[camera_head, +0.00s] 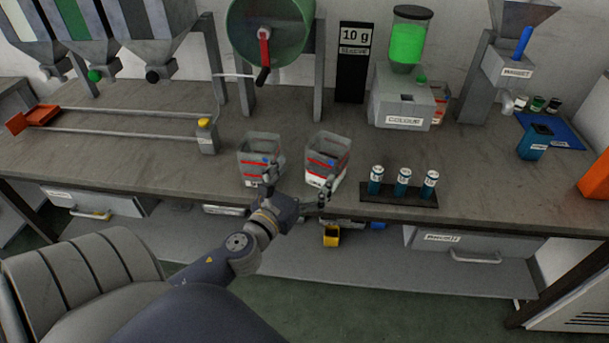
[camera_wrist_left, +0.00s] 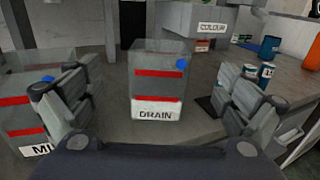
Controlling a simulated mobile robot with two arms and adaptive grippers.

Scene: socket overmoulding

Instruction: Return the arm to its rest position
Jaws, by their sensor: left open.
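My left gripper (camera_head: 297,186) comes in from below at the bench's front edge. Its fingers are spread wide and hold nothing. The clear container labelled DRAIN (camera_head: 326,158), with red bands and a blue dot, stands upright on the bench just beyond the gripper. In the left wrist view the DRAIN container (camera_wrist_left: 158,85) appears between the open fingers, seemingly ahead of them. A second clear container (camera_head: 260,158) stands to its left, partly hidden by a finger; its label, starting "MI", is cut off in the left wrist view (camera_wrist_left: 20,110). My right gripper is out of sight.
A dark rack (camera_head: 398,197) with three blue-and-white cylinders stands right of the containers. The colour dispenser (camera_head: 403,100) and a 10 g sign (camera_head: 353,60) are behind. A green drum (camera_head: 270,28) with a crank overhangs the bench. Drawers lie below the front edge.

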